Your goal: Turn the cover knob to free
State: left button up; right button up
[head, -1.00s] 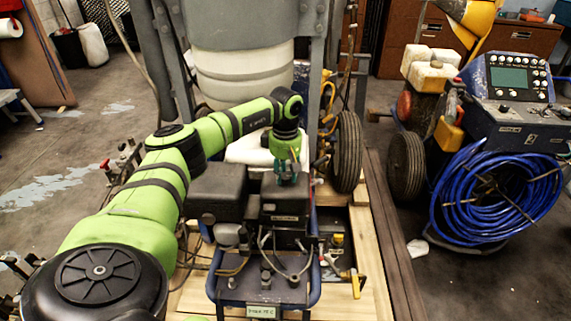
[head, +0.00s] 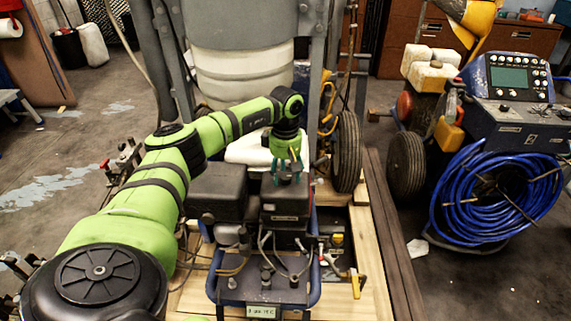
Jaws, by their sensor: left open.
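My left gripper (head: 287,172) points down over the top of a black engine box (head: 286,203) on the line striper. Its green-tinted fingers are open, with the tips at or just above the top face of the box. The cover knob itself cannot be made out; the fingers hide the spot beneath them. A second black cover (head: 217,190) lies just left of the box. My right gripper is not in the picture.
A blue tube frame (head: 315,270) surrounds the engine, with cables in front. A yellow-handled valve (head: 355,283) is at the right. A wheel (head: 347,150) and white tank (head: 245,75) stand behind. A blue hose coil (head: 495,190) hangs on another machine at right.

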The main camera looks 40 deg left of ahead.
aim_at(286, 176)
pick_arm(q)
notch_tip(286, 176, up, 12)
dwell(0.4)
jog(key=shift+f, duration=0.15)
